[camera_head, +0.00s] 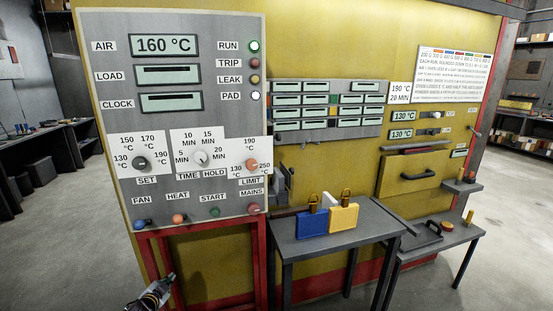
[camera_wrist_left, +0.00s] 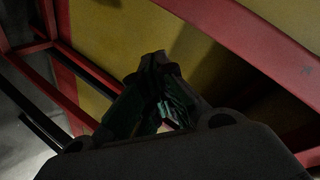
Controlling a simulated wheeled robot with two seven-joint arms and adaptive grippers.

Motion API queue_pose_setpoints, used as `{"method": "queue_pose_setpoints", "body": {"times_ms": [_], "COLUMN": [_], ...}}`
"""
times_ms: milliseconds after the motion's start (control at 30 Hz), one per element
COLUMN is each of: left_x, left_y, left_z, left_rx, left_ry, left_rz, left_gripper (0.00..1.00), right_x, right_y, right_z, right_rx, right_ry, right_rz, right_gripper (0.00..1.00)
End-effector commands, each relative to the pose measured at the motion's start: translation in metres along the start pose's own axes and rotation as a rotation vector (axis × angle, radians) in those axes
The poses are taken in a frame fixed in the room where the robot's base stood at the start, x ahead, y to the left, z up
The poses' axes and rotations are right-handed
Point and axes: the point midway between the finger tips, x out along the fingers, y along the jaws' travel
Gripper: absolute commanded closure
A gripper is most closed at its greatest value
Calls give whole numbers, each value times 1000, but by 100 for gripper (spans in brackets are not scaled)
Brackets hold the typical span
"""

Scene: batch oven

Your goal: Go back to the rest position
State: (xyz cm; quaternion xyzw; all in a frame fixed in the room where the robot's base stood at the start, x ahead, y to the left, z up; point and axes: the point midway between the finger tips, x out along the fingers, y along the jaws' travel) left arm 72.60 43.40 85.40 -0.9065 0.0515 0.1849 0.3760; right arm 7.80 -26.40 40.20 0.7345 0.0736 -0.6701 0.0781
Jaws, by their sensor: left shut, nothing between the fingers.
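My left gripper (camera_head: 165,284) is at the bottom left of the head view, low in front of the red frame under the grey control panel (camera_head: 185,60). Its fingers are shut with nothing between them. In the left wrist view the closed fingers of the left gripper (camera_wrist_left: 155,65) point toward the yellow wall and red bars, with no object held. The gripper appears apart from the panel. My right gripper is not in view.
A red frame (camera_head: 262,265) stands below the panel. A grey table (camera_head: 375,222) holds a blue block (camera_head: 312,223) and a yellow block (camera_head: 343,218) with loops on top. A drawer handle (camera_head: 418,174) sticks out at right. The floor (camera_head: 60,240) at left is clear.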

Motion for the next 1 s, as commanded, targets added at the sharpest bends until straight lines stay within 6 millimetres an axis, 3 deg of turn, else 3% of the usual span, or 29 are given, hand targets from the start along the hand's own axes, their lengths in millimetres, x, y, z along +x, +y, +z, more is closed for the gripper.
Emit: {"method": "queue_pose_setpoints", "body": {"times_ms": [33,200,467,700,1000], "left_x": [0,-8,-37,-80,-152], "left_y": [13,56,133,209,310], "left_z": [22,88,176,243,308], "left_rx": [-17,-73,-163,-245,-330], "left_ry": [-39,-160,-328,-468,-624], "left_rz": [13,57,130,198,287], "left_gripper": [100,100,100,100,100], "right_x": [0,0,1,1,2], "right_y": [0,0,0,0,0], "right_z": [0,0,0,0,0], "right_rx": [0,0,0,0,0], "right_ry": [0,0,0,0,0], "right_rz": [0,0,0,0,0], "right_gripper": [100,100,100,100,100]}}
